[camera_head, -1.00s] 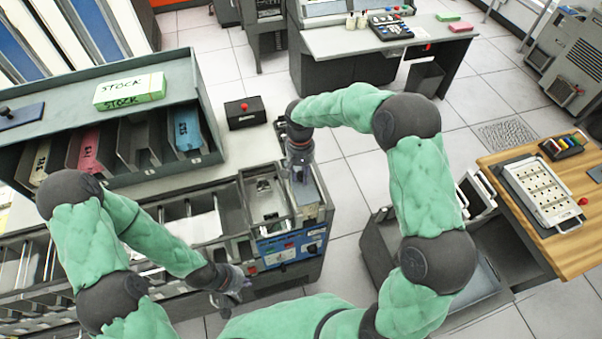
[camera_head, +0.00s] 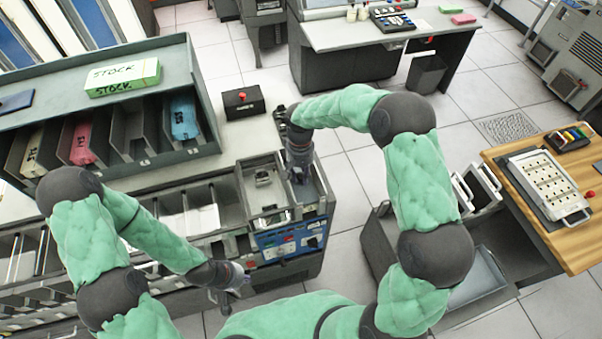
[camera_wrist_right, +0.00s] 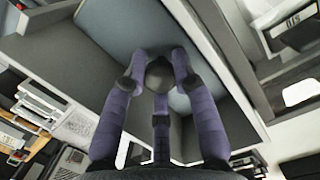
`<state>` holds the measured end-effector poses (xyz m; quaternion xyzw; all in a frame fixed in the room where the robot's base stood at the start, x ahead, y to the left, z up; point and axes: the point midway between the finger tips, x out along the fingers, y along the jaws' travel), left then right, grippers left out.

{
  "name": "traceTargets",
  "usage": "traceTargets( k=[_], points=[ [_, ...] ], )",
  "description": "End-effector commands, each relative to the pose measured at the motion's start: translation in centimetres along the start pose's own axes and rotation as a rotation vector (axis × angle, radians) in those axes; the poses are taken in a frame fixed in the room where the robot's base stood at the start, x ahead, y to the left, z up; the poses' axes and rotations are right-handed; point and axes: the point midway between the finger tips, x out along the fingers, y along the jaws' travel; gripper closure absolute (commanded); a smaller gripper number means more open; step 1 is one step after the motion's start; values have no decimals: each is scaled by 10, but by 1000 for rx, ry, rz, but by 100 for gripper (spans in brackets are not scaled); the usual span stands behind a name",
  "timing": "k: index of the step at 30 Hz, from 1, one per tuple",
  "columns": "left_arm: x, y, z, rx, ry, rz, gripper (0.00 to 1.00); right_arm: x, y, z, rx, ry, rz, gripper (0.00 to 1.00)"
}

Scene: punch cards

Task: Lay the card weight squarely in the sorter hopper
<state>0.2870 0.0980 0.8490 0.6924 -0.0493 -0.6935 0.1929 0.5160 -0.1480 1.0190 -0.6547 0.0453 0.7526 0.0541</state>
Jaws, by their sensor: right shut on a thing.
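My right gripper (camera_head: 298,172) is over the right side of the sorter's top, beside a grey-walled tray (camera_head: 242,200). In the right wrist view its purple fingers (camera_wrist_right: 160,82) are shut around a dark rounded knob (camera_wrist_right: 159,72), which looks like part of the card weight. The rest of the weight is hard to make out. Behind the knob is a flat blue-grey surface (camera_wrist_right: 125,28) with grey walls, perhaps the sorter hopper. I cannot tell whether the weight touches it. My left gripper (camera_head: 230,291) looks open and empty, in front of the sorter's blue control panel (camera_head: 290,240).
A grey rack (camera_head: 110,170) with a STOCK box (camera_head: 122,77) on top stands at the left. A black box with a red button (camera_head: 243,102) sits behind the tray.

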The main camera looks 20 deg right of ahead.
Motion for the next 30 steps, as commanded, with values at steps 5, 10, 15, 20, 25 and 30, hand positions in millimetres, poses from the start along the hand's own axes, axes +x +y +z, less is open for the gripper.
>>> traceTargets(
  k=[5, 10, 15, 20, 25, 30],
  points=[
    [1, 0, 0, 0, 0, 0, 100, 0, 0, -1, 1, 2, 0, 100],
    [1, 0, 0, 0, 0, 0, 100, 0, 0, -1, 0, 2, -1, 67],
    [1, 0, 0, 0, 0, 0, 100, 0, 0, -1, 0, 2, 0, 45],
    [1, 0, 0, 0, 0, 0, 100, 1, 0, 0, 0, 1, -1, 45],
    [1, 0, 0, 0, 0, 0, 100, -2, -1, 0, -1, 1, -1, 45],
    [1, 0, 0, 0, 0, 0, 100, -24, -1, -1, -1, 5, -1, 45]
  ],
)
